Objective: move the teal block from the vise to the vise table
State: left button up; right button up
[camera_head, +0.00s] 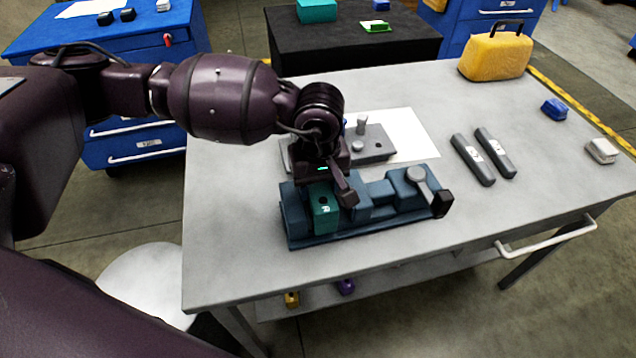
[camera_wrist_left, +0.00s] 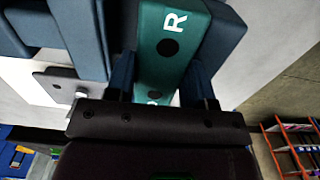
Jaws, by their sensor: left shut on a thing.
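The teal block (camera_head: 324,212), marked with a white letter, sits upright in the blue vise (camera_head: 405,192) near the left end, between its jaws. The vise rests on the grey vise table (camera_head: 235,215). My left gripper (camera_head: 330,186) is over the block from above and shut on it. In the left wrist view the block (camera_wrist_left: 165,75) shows its R and a dark hole, with my left gripper (camera_wrist_left: 160,98) along its near end and the vise (camera_wrist_left: 80,35) beside it. Whether the vise jaws touch the block is hard to tell. My right gripper is not in view.
A grey plate with a peg (camera_head: 372,142) and white paper (camera_head: 412,135) lie behind the vise. Two dark grey bars (camera_head: 473,158), a yellow case (camera_head: 496,55), a blue block (camera_head: 555,109) and a whitish block (camera_head: 602,151) are to the right. The table's front left is clear.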

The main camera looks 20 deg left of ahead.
aim_at(323, 186)
pick_arm(q)
jog(key=shift+w+d+r, duration=0.1)
jog(key=shift+d, duration=0.05)
jog(key=shift+w+d+r, duration=0.15)
jog(key=shift+d, duration=0.1)
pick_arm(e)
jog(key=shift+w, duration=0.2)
pick_arm(q)
jog(key=shift+r+p, duration=0.3)
jog(key=shift+r, duration=0.5)
jog(key=shift+r+p, duration=0.85)
jog(key=shift+r, duration=1.4)
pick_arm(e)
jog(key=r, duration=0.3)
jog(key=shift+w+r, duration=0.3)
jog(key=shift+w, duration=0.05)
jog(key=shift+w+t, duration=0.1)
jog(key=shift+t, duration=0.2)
